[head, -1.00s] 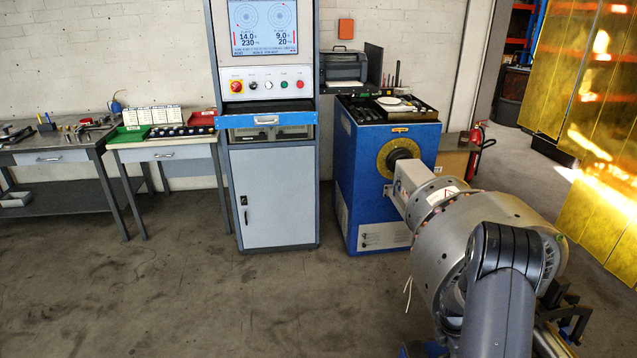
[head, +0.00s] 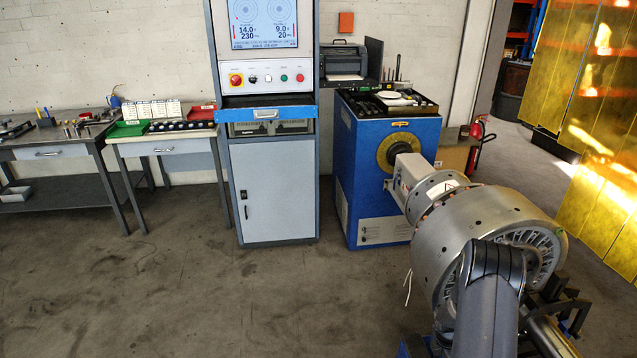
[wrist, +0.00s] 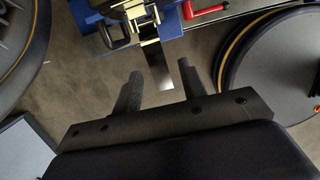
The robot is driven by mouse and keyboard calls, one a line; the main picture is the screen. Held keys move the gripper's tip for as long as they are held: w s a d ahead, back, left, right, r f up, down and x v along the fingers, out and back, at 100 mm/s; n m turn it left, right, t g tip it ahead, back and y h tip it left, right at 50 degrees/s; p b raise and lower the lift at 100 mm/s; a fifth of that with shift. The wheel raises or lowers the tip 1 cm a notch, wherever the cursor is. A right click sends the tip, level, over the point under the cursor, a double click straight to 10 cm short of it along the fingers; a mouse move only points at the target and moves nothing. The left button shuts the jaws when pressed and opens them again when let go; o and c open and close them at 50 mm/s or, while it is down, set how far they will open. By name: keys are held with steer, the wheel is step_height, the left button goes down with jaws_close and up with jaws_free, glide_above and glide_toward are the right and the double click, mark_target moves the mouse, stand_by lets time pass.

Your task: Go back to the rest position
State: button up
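My gripper (wrist: 160,88) shows in the wrist view with its two dark fingers spread apart and nothing between them. Below it is grey floor, with part of a blue machine frame beyond the fingertips. In the head view my arm rises at the lower right, in front of the large metal rotor (head: 465,250), and hides part of it. The gripper itself cannot be made out in the head view.
The blue drive unit (head: 372,190) stands behind the rotor. A grey control cabinet (head: 273,190) is left of it. Two worktables (head: 170,147) stand further left. Yellow curtains (head: 590,170) hang at the right. Floor at the left front is clear.

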steer(key=shift+a+f+h+b, duration=0.15)
steer(key=shift+f+h+b, duration=0.55)
steer(key=shift+b, duration=1.8)
steer(key=shift+a+f+h+b, duration=0.15)
steer(key=shift+f+h+b, duration=0.55)
steer(key=shift+b, duration=1.8)
steer(key=h+b, duration=0.1)
steer(key=b, duration=0.2)
steer(key=h+b, duration=0.1)
steer(key=b, duration=0.2)
steer(key=shift+f+t+b, duration=0.3)
steer(key=shift+f, duration=0.05)
steer(key=shift+f+h+b, duration=0.2)
steer(key=shift+h+b, duration=0.3)
steer(key=shift+b, duration=0.35)
steer(key=h+b, duration=0.1)
steer(key=b, duration=0.2)
steer(key=f+h+b, duration=0.1)
steer(key=h+b, duration=0.1)
steer(key=b, duration=0.2)
steer(key=f+h+b, duration=0.1)
steer(key=b, duration=0.2)
steer(key=shift+d+f+t+h+b, duration=0.2)
steer(key=shift+d+t+h+b, duration=0.15)
steer(key=shift+d+t+h, duration=0.05)
steer(key=shift+r, duration=0.1)
